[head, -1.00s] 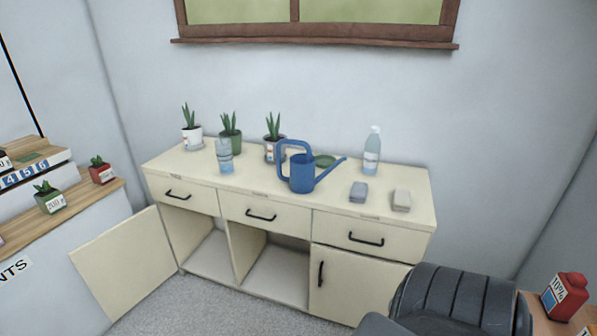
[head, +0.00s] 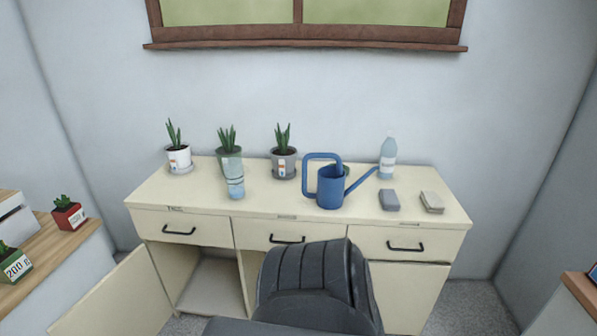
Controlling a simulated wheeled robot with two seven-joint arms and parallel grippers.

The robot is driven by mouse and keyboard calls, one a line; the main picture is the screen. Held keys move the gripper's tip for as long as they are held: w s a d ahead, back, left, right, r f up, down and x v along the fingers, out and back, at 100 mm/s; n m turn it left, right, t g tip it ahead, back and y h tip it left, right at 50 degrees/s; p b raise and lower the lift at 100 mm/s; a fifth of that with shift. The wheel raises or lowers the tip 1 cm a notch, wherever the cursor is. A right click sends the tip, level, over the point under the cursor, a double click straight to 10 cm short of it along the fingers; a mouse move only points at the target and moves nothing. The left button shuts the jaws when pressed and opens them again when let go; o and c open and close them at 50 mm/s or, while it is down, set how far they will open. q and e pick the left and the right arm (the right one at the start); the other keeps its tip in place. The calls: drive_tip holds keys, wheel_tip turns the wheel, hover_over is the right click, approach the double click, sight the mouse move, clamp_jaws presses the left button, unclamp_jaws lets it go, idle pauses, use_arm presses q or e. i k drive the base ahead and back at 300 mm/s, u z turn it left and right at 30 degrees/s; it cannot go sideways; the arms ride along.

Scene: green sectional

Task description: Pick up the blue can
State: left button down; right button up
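The blue can is a blue watering can (head: 331,188) with a large loop handle on its left and a long spout pointing up to the right. It stands upright on the cream cabinet top (head: 255,203), right of the middle. Neither of my grippers shows in the head view, and nothing is touching the can.
A cabinet door (head: 115,300) hangs open. A dark ribbed shape (head: 312,283) hides part of the front.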

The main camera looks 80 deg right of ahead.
sight(330, 194)
drive_tip(key=z, duration=0.25)
drive_tip(key=i, duration=0.75)
drive_tip(key=z, duration=1.25)
drive_tip(key=i, duration=0.65)
drive_tip(key=z, duration=0.75)
